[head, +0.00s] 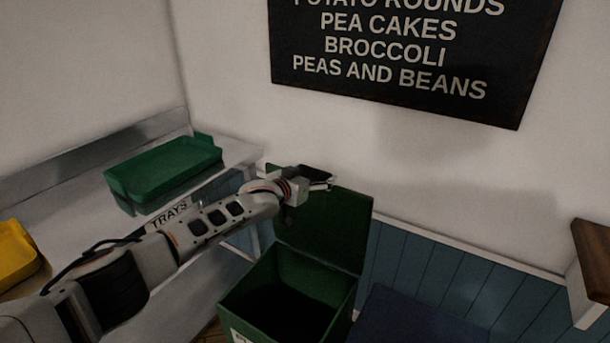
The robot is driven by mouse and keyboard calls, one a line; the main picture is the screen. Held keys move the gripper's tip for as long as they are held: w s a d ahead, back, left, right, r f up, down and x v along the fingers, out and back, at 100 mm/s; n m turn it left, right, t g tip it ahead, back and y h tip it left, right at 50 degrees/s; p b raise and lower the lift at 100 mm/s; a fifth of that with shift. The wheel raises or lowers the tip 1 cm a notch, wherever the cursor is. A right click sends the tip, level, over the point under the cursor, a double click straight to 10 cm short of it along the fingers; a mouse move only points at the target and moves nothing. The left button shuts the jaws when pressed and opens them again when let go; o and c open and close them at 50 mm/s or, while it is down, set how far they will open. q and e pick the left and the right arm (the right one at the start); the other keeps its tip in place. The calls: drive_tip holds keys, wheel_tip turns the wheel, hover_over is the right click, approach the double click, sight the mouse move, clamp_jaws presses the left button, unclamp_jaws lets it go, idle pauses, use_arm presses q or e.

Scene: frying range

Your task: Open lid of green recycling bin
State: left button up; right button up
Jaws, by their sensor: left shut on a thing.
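The green recycling bin (248,290) stands on the floor at the lower middle of the head view, with its dark inside showing. Its green lid (335,232) is raised and stands about upright at the back of the bin, near the wall. My left gripper (318,178) is at the lid's upper left edge and is shut on the lid. My own wrist hides part of that edge and the exact contact. My right gripper is not in view.
A counter (240,157) marked "TRAYS" runs along the left, with a green tray (165,170) and a yellow tray (16,255). A blue box-like surface (420,320) is right of the bin. A wooden ledge (595,255) juts in at the right. A black menu board (400,65) hangs above.

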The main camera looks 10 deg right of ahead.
use_arm(q)
drive_tip(key=shift+w+d+r, duration=0.2)
drive_tip(key=shift+w+d, duration=0.1)
drive_tip(key=shift+d, duration=0.1)
drive_tip(key=o, duration=1.6)
drive_tip(key=shift+s+a+r, duration=0.1)
drive_tip(key=shift+s+a+f, duration=0.2)
drive_tip(key=shift+s+a, duration=0.05)
drive_tip(key=shift+s, duration=0.2)
drive_tip(key=shift+s+a, duration=0.2)
drive_tip(key=shift+s, duration=0.05)
drive_tip(key=shift+r+v, duration=0.15)
drive_tip(key=shift+v, duration=1.6)
drive_tip(key=shift+r+v, duration=0.15)
drive_tip(key=shift+v, duration=1.6)
drive_tip(key=shift+r+v, duration=0.2)
drive_tip(key=shift+v, duration=1.55)
drive_tip(key=shift+w+f, duration=0.1)
drive_tip(key=shift+w, duration=0.1)
